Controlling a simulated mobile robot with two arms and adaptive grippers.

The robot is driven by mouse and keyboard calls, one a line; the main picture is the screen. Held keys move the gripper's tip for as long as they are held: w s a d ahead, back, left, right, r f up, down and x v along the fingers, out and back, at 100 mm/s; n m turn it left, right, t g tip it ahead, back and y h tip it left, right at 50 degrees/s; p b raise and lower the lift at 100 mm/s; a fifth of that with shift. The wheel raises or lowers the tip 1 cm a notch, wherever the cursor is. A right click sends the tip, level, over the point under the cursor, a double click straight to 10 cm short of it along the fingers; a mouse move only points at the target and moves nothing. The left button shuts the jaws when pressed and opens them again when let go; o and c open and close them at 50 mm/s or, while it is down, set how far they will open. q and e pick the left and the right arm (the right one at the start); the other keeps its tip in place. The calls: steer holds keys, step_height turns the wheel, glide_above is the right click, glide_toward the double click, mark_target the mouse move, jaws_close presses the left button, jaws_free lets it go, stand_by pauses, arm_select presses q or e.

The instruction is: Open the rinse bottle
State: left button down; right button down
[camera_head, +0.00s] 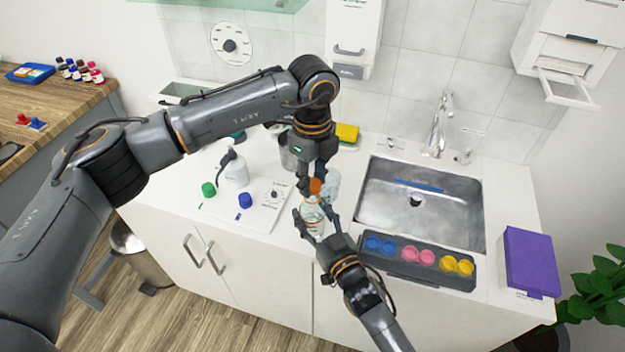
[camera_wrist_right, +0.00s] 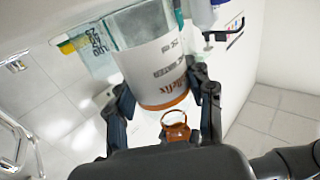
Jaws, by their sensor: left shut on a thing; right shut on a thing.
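The rinse bottle (camera_head: 312,214) is clear, with a pale label and an orange band, and stands near the counter's front edge. My right gripper (camera_head: 314,217) is shut around its body from the front. In the right wrist view the bottle (camera_wrist_right: 153,60) sits between the fingers of my right gripper (camera_wrist_right: 160,95). My left gripper (camera_head: 314,183) comes from above and is shut on the orange cap (camera_head: 315,187), directly over the bottle. I cannot tell whether cap and bottle touch. A small orange looped piece (camera_wrist_right: 176,129) shows near the palm in the right wrist view.
A steel sink (camera_head: 418,205) is to the right, with a tray of coloured cups (camera_head: 408,274) in front. A white pump bottle (camera_head: 234,170) and a board with green and blue caps (camera_head: 262,218) are left. A purple box (camera_head: 530,262) is far right.

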mark_target(313, 183)
arm_select(q)
steer(key=shift+r, duration=0.1)
arm_select(e)
steer(key=shift+f, duration=0.1)
arm_select(q)
steer(key=shift+r, duration=1.95)
arm_select(e)
steer(key=shift+c, duration=2.2)
jaws_free()
